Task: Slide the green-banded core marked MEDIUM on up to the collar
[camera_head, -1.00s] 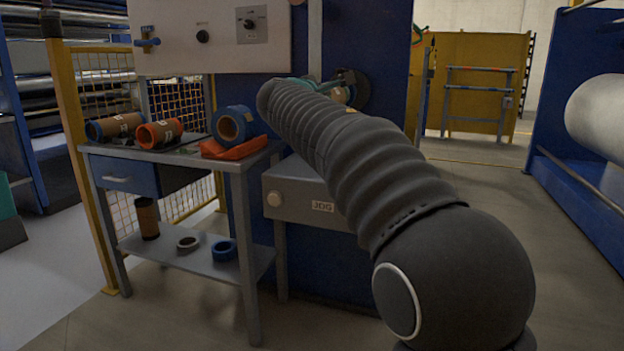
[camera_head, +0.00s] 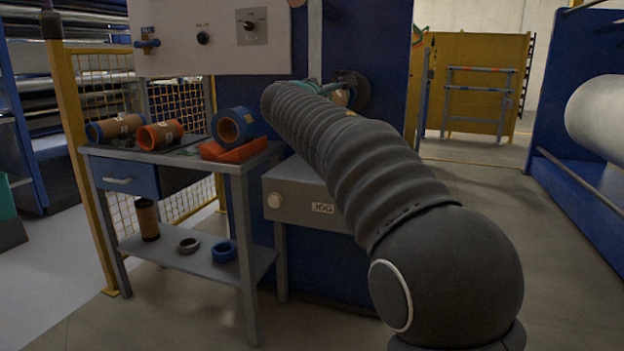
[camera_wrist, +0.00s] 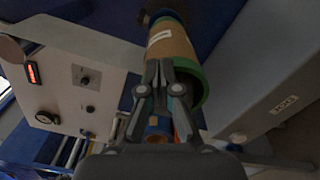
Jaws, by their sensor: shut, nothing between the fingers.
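The green-banded core (camera_wrist: 173,48) shows in the wrist view as a brown tube with a pale label and a green band (camera_wrist: 199,88) around its near end. The print on the label is too blurred to read. Its far end meets a dark round part (camera_wrist: 160,11), perhaps the collar; I cannot tell whether they touch. My gripper (camera_wrist: 160,68) is shut and empty, its fingertips at the near, green-banded end. I cannot tell whether they touch it. In the head view my arm hides the gripper and most of the core (camera_head: 340,97).
A grey JOG box (camera_head: 300,195) is below my arm. A control panel (camera_head: 200,50) hangs above the bench.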

